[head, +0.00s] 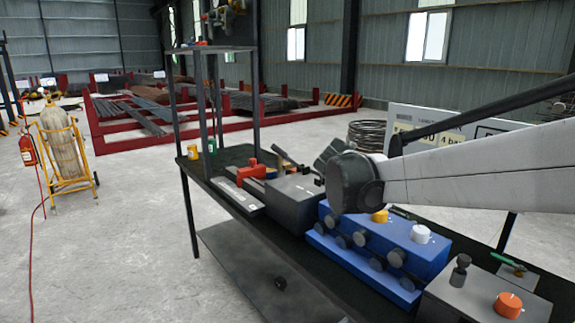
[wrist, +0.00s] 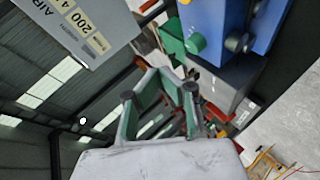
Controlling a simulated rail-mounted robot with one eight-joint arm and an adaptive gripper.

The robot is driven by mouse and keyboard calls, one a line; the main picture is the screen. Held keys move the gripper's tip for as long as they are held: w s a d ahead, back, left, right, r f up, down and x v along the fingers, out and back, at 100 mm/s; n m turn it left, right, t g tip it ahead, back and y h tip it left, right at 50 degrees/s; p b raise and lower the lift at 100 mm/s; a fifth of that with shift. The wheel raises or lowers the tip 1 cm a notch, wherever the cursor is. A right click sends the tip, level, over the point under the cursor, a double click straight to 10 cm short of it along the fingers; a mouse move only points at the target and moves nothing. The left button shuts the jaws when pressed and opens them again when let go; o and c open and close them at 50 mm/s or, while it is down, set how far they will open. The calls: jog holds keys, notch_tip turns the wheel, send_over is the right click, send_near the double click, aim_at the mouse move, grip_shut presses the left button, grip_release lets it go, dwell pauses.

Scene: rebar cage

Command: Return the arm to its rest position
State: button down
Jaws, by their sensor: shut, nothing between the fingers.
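My gripper (wrist: 162,78) shows in the wrist view, its green and grey fingers rising from the pale wrist housing. It is shut and empty. The wrist view looks tilted, with the blue box (wrist: 228,25) and the wall and roof around the fingers. No contact between the fingers and anything else is visible.
The dark workbench (head: 228,207) carries a blue box with knobs (head: 340,243), a grey box (head: 292,205), a red tool (head: 250,172) and an orange-knobbed grey box (head: 470,300). A shelf frame (head: 257,105) rises behind. A cylinder cart (head: 62,150) stands left on open floor.

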jog(key=s+d+f+m+g+y, duration=0.1)
jog(key=s+d+f+m, duration=0.1)
jog(key=s, duration=0.9)
jog(key=s+d+f+m+g+y, duration=0.1)
jog(key=s+d+f+m+g, duration=0.15)
jog(key=s, duration=0.85)
jog(key=s+a+f+m+y, duration=0.1)
jog(key=s+a+f+m, duration=0.1)
jog(key=s, duration=0.6)
jog(key=s+a+f+m+y, duration=0.1)
jog(key=s+f+y, duration=0.1)
jog(key=s+f, duration=0.3)
jog(key=s, duration=0.3)
jog(key=shift+s+a+f+m+y, duration=0.25)
jog(key=shift+a+m+y, duration=0.05)
jog(key=shift+a+m, duration=0.1)
